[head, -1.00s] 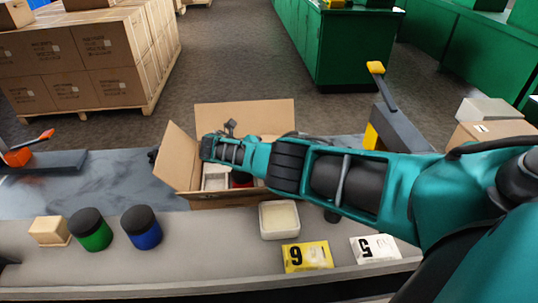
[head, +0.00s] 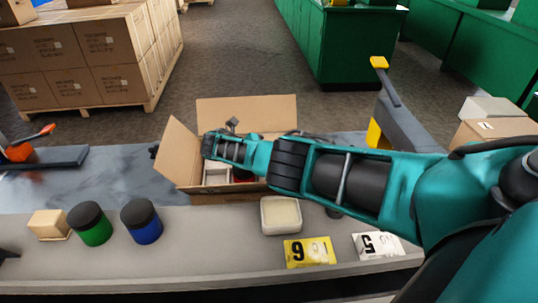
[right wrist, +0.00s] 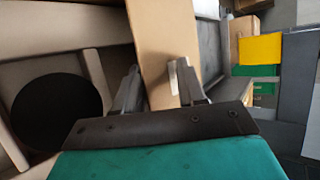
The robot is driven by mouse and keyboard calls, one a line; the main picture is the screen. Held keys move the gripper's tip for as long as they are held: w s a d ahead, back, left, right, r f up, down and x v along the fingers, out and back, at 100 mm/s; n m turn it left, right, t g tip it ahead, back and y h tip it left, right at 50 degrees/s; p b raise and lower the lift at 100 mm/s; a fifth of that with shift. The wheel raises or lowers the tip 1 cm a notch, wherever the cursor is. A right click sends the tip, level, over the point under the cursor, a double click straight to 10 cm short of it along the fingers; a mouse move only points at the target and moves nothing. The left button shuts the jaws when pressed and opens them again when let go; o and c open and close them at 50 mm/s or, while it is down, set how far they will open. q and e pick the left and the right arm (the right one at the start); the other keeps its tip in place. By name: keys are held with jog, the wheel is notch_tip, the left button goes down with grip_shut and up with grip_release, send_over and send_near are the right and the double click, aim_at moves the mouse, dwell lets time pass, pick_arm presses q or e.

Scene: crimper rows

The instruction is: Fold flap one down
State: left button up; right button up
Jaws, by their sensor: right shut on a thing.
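An open cardboard box (head: 230,198) stands on the bench. Its left flap (head: 180,152) leans up and outward, and its far flap (head: 247,113) stands up. My right arm reaches across the box from the right and hides its near right part. My right gripper (head: 212,145) is at the left flap's upper right edge. In the right wrist view my right gripper (right wrist: 158,85) is shut on a cardboard flap (right wrist: 160,40), which passes between its fingers. Which flap is flap one is not marked.
Inside the box a pale tray (head: 217,176) shows. In front stand a blue jar (head: 145,232), a green jar (head: 96,232), a beige block (head: 48,225), a pale dish (head: 281,215), a yellow number card (head: 309,252) and a white one (head: 378,245).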

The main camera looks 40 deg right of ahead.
jog(key=shift+s+d+f, duration=0.2)
jog(key=shift+s+f, duration=0.2)
jog(key=shift+f, duration=0.05)
jog(key=shift+a+r, duration=0.15)
jog(key=shift+a, duration=0.05)
pick_arm(q)
jog(key=r+p, duration=0.1)
jog(key=p, duration=0.1)
jog(key=s+a+r+p, duration=0.1)
jog(key=p, duration=0.1)
jog(key=shift+r+y, duration=0.2)
jog(key=shift+y, duration=0.1)
pick_arm(e)
jog(key=v, duration=1.3)
jog(key=shift+w+r, duration=0.25)
jog(key=shift+w, duration=0.15)
pick_arm(q)
jog(key=shift+w+r, duration=0.15)
jog(key=shift+w, duration=0.15)
